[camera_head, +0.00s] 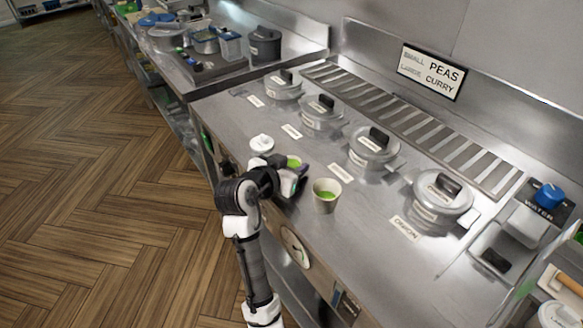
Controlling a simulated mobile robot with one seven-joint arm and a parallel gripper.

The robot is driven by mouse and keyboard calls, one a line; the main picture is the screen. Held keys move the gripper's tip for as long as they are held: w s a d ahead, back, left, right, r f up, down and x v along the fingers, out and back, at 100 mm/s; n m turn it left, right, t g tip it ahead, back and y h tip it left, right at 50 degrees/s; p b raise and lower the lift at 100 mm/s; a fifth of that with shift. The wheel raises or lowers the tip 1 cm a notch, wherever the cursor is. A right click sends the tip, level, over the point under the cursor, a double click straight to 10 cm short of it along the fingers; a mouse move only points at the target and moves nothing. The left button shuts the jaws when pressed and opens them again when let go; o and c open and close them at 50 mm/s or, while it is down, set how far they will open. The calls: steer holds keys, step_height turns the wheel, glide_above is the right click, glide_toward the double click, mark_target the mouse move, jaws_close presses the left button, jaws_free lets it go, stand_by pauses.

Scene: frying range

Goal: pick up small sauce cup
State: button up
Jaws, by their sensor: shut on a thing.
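A small sauce cup (293,162) with green contents shows just at the tip of my gripper (294,174). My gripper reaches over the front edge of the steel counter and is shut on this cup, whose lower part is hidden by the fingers. I cannot tell whether the cup touches the counter. A larger pale cup (326,197) with green contents stands upright on the counter, just right of my gripper and apart from the held cup.
A small white lidded container (262,143) stands behind my gripper. Several lidded steel pots, including one marked onion (443,195), line the counter's back beside a slotted grate (420,128). A sign (432,72) hangs on the wall. Bare counter lies right of the larger cup.

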steer(key=shift+r, duration=0.15)
step_height(320, 180, up, 20)
steer(key=b, duration=0.1)
stand_by(0.4)
steer(key=shift+f, duration=0.2)
stand_by(0.4)
